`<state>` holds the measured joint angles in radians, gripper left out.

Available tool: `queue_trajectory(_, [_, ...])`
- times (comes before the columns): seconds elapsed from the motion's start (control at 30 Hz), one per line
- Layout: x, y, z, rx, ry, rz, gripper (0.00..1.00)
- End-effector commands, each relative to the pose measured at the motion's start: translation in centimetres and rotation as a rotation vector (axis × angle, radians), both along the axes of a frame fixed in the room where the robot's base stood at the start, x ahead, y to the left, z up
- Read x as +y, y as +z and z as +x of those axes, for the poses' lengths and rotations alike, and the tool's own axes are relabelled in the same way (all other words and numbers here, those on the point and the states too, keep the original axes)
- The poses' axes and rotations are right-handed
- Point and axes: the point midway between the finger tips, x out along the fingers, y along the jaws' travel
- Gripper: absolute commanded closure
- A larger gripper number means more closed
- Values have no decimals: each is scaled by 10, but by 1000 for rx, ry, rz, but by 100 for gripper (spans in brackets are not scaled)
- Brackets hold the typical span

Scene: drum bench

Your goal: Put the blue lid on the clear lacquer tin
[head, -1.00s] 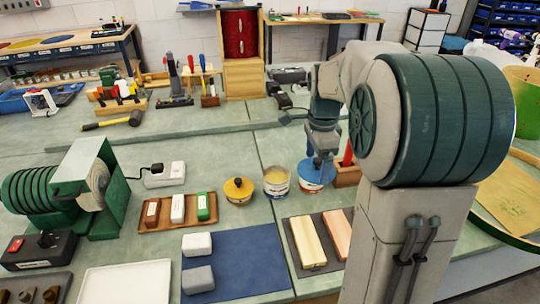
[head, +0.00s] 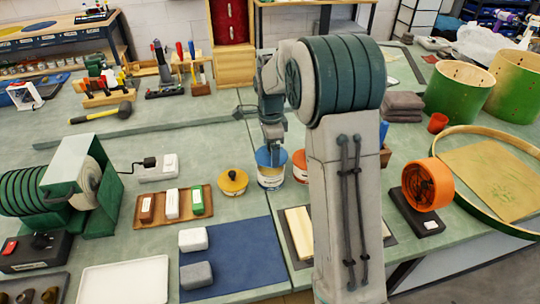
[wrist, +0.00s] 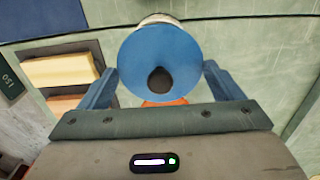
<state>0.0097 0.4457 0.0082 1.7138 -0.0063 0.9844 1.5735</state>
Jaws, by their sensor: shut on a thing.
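My gripper (head: 270,148) is shut on the blue lid (wrist: 158,52), with a finger at each side of its rim. The lid is round with a dark knob; in the head view the lid (head: 267,158) is over a pale tin (head: 270,180). In the wrist view part of that tin (wrist: 158,18) shows past the lid's far edge. I cannot tell whether lid and tin touch. The lid hides the tin's opening, and its label is too small to read. A second tin with an orange top (head: 300,160) stands just right, partly hidden by my arm.
A brown tray (head: 155,217) of coloured blocks is farther left. A blue mat (head: 245,265) and a board with wooden strips (head: 298,225) lie in front. An orange roll (head: 427,185) stands at right.

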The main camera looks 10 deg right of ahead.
Motion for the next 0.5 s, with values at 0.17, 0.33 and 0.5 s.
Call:
queue_trajectory(0.17, [0, -24, -1, 5, 0, 1, 35])
queue_trajectory(0.33, [0, -39, 0, 0, 1, 0, 35])
queue_trajectory(0.5, [0, -39, 0, -1, 1, 0, 35])
